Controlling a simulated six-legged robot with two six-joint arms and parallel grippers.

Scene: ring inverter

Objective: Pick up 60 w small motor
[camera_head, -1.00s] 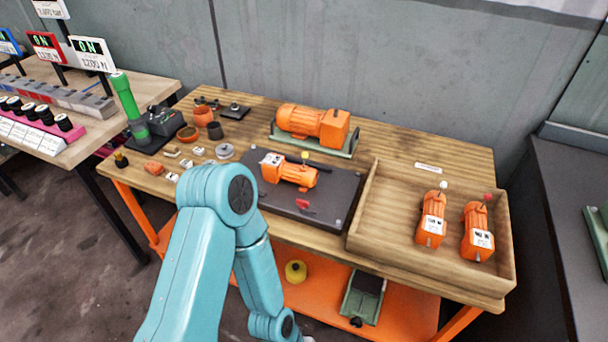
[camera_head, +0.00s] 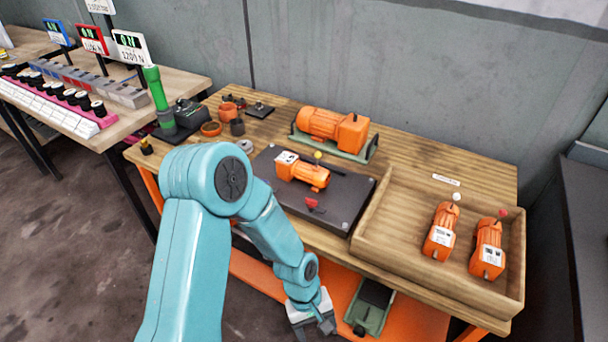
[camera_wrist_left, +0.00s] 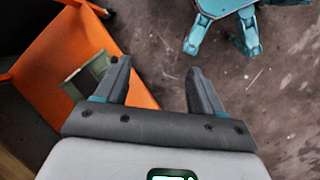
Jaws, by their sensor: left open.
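Several small orange motors show in the head view; their labels are too small to read, so I cannot tell which is 60 W. One with a yellow knob (camera_head: 302,171) lies on a dark plate (camera_head: 345,196). One with a white knob (camera_head: 441,230) and one with a red knob (camera_head: 487,247) are in a wooden tray (camera_head: 400,249). My left gripper (camera_head: 315,325) is low in front of the bench, well below and apart from the motors. In the left wrist view it (camera_wrist_left: 157,78) is open and empty. My right gripper is out of view.
A larger orange motor on a green base (camera_head: 332,133) stands at the back of the bench. Small parts and a green-handled tool (camera_head: 158,97) are at left. A lower orange shelf (camera_head: 415,318) holds a green device (camera_head: 370,306). A second bench (camera_head: 60,120) is at left.

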